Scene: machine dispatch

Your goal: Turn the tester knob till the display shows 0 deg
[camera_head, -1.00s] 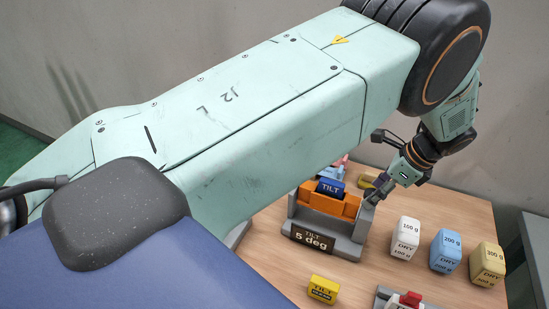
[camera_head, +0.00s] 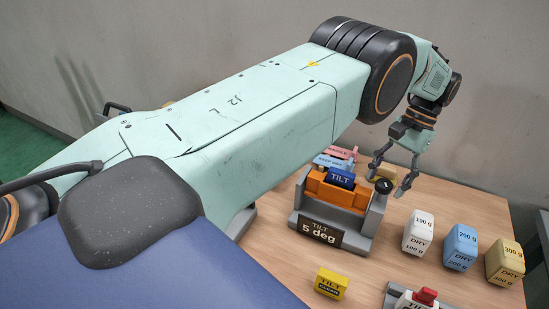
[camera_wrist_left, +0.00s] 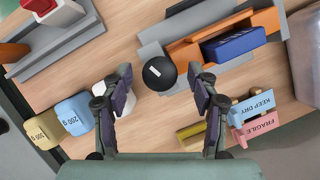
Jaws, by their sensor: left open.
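The tilt tester (camera_head: 330,215) stands on the table, a grey base with an orange cradle (camera_head: 335,190) holding a blue TILT block (camera_head: 341,177). Its display (camera_head: 318,231) reads TILT 5 deg. The round black knob (camera_head: 384,186) is on the tester's right side. In the left wrist view the knob (camera_wrist_left: 160,73) shows a white mark and lies just beyond the fingertips, between them in line. My left gripper (camera_head: 391,180) is open around or just above the knob; I cannot tell contact. My right gripper is not in view.
White, blue and yellow weights (camera_head: 418,232) (camera_head: 460,247) (camera_head: 505,262) stand right of the tester. A yellow TILT block (camera_head: 331,283) lies in front. A device with a red top (camera_head: 425,297) is at the front edge. Pink and blue labelled pieces (camera_head: 340,153) lie behind the tester.

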